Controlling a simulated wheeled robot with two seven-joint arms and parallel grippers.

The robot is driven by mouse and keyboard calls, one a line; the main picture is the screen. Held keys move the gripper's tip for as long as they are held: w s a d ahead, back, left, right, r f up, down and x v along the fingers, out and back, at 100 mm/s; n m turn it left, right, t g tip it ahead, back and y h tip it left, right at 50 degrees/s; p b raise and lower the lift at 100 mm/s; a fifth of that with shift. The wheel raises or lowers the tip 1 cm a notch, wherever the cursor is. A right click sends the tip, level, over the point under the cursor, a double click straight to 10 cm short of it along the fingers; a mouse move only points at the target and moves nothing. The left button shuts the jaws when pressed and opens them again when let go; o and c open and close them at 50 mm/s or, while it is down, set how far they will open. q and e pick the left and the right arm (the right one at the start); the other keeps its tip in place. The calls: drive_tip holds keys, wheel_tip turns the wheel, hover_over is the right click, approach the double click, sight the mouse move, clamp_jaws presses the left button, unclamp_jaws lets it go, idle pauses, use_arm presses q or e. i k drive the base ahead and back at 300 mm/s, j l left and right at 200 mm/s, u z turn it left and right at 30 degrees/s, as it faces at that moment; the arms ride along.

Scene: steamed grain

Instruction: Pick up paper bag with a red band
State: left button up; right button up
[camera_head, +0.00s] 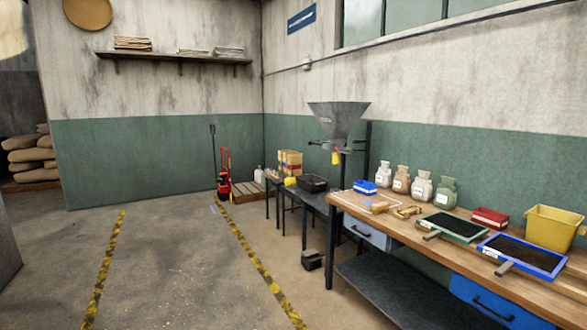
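Brown upright packages (291,163), which look like paper bags or boxes, stand on the low dark table (291,189) in the middle distance. They are too small for me to make out a red band for certain. Neither of my grippers is in view.
A black tray (313,183) sits on the low table, below a grey hopper (338,120). The bench holds a blue box (365,187), a red box (490,218), framed sieves and a yellow bin (553,227). The floor between the yellow-black stripes (252,258) is clear.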

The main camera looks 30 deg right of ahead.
sight(295, 160)
drive_tip(key=i+z, duration=0.5)
drive_tip(key=i, duration=1)
drive_tip(key=i+z, duration=0.1)
drive_tip(key=i, duration=1.05)
drive_tip(key=i+j+z, duration=0.15)
drive_tip(key=i, duration=0.95)
drive_tip(key=i+z, duration=0.2)
drive_tip(key=i, duration=0.25)
drive_tip(key=i+z, duration=0.15)
drive_tip(key=i, duration=0.3)
drive_tip(key=i+j+z, duration=0.2)
drive_tip(key=i, duration=0.3)
drive_tip(key=i+j+z, duration=0.2)
drive_tip(key=i, duration=0.25)
drive_tip(key=i+j+z, duration=0.2)
drive_tip(key=i, duration=0.2)
drive_tip(key=z, duration=0.5)
drive_tip(key=i, duration=0.05)
